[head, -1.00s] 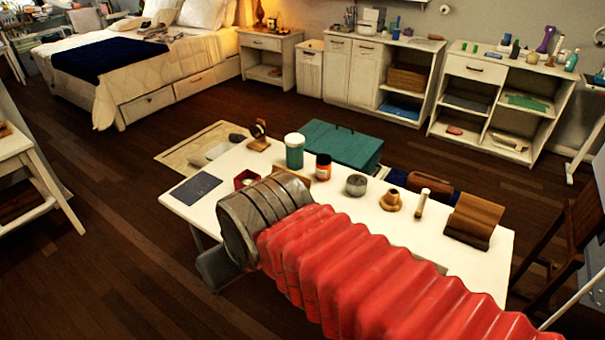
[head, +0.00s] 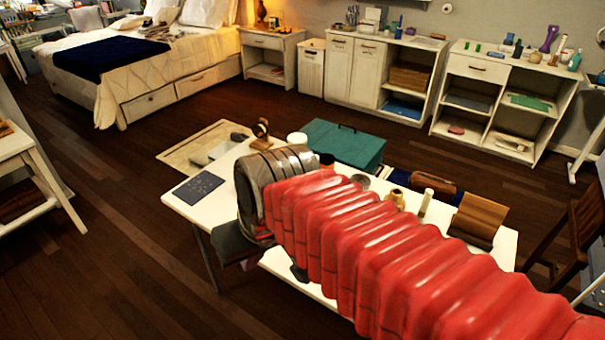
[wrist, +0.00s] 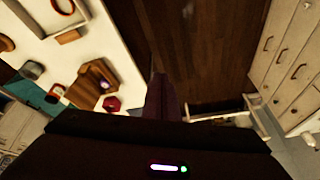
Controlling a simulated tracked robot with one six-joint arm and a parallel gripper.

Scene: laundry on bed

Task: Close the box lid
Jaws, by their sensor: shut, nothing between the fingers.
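My gripper (wrist: 160,98) shows in the wrist view as dark fingers held together, with nothing between them. It is beside the table edge, over the dark floor in that view. A wooden box-like piece (wrist: 92,84) with an opening stands on the white table, left of the fingers and apart from them. A small red piece (wrist: 111,104) is next to it. In the head view my arm hides this part of the table. A brown wooden piece (head: 475,217) with a raised back stands at the table's right end. I cannot tell which piece has the lid.
The white table (head: 200,208) holds a dark flat sheet (head: 199,186), a white-topped jar (head: 297,138) and a wooden stand (head: 261,131). A teal chest (head: 342,146), its top down, is behind the table. The floor on the left is open.

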